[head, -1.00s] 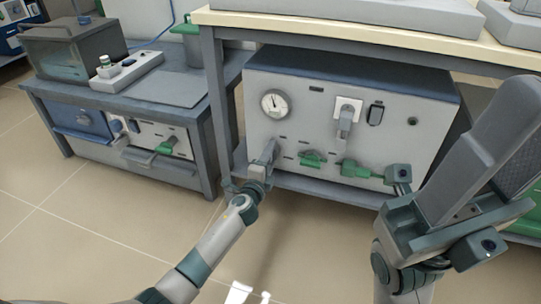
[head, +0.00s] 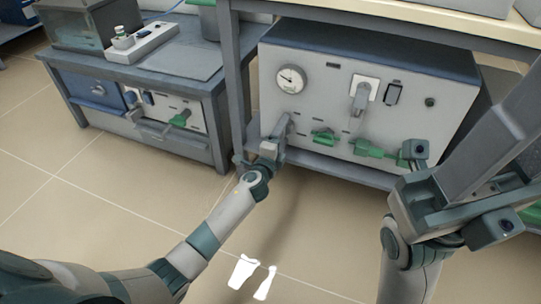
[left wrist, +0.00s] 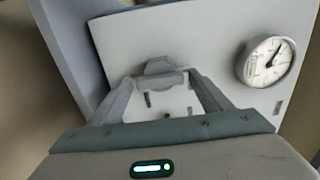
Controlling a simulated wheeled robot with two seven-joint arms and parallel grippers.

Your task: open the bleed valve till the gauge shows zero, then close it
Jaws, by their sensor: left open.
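The pressure gauge (head: 291,79) is a round white dial at the upper left of the grey furnace-like unit's front panel (head: 320,105); its needle points roughly left in the head view. The gauge also shows at the right in the left wrist view (left wrist: 267,62). My left gripper (head: 282,127) is at the panel's lower left, below the gauge. In the left wrist view its fingers are apart, with a small grey part (left wrist: 160,67) at the panel between their tips. I cannot tell whether they touch it. Which handle is the bleed valve is unclear. My right gripper's fingertips are not clear.
Green handles (head: 324,137) (head: 368,149) sit along the lower panel, right of my left gripper. A grey lever on a white plate (head: 360,95) and a dark switch (head: 393,94) are above. A second bench (head: 140,62) stands at the left.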

